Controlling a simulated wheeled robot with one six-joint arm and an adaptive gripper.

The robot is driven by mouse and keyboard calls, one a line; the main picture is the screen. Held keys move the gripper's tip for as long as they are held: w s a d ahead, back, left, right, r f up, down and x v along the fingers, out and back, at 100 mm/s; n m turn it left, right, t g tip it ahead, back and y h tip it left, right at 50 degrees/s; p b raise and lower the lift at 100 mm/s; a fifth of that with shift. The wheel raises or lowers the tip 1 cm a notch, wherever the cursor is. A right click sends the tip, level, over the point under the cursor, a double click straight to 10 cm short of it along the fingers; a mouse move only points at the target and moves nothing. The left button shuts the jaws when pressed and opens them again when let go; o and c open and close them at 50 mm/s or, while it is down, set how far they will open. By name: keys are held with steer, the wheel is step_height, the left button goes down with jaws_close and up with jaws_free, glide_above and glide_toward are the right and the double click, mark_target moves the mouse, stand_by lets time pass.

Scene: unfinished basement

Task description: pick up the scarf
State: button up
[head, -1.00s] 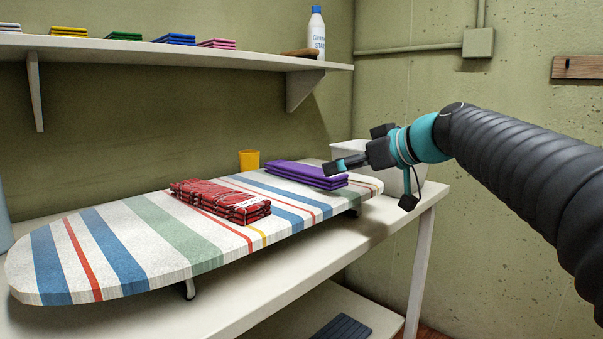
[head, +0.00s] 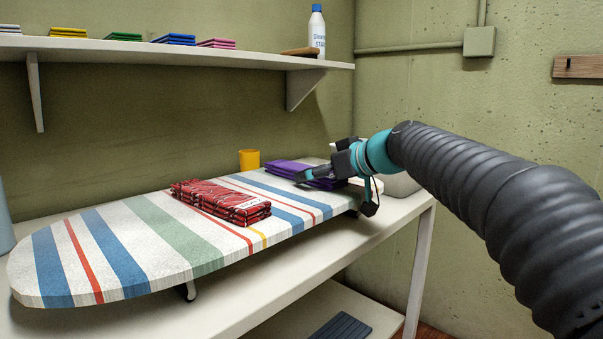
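Two folded cloths lie on the striped ironing board (head: 160,228). One is a red patterned stack (head: 222,202) near the middle of the board. The other is a plain purple stack (head: 285,168) toward its right end. I cannot tell for sure which is the scarf; the red one has a patterned, layered look. My gripper (head: 300,178) reaches in from the right, its fingers pointing left in front of the purple stack and hiding part of it. The fingertips are to the right of the red stack and apart from it. The finger gap is too small to read.
The board stands on a white table (head: 300,255). A yellow cup (head: 249,160) is behind the board, and a pale bin (head: 402,184) is behind my gripper. A wall shelf (head: 180,52) above holds folded cloths and a white bottle (head: 317,32).

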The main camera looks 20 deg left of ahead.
steer(key=c, duration=1.4)
step_height(320, 180, up, 18)
steer(key=p, duration=0.5)
steer(key=shift+p, duration=0.3)
steer(key=shift+f, duration=0.1)
